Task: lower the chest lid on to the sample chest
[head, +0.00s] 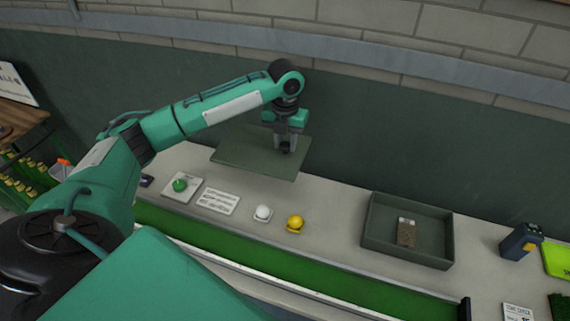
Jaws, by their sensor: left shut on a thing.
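The chest lid (240,155) is a flat dark green panel. My left gripper (286,146) is shut on the knob on its top and holds it above the back of the bench. The lid looks roughly level. The sample chest (376,242) is an open, shallow dark green box on the bench, to the right of the lid and apart from it. A small brown block with a pale top (406,232) lies inside the chest. My right gripper is not in view.
On the bench (335,240), a green ball (180,185), a white card (217,201), a white ball (263,212) and a yellow ball (295,222) lie left of the chest. A dark blue device (520,241) stands right of it. A wall runs behind.

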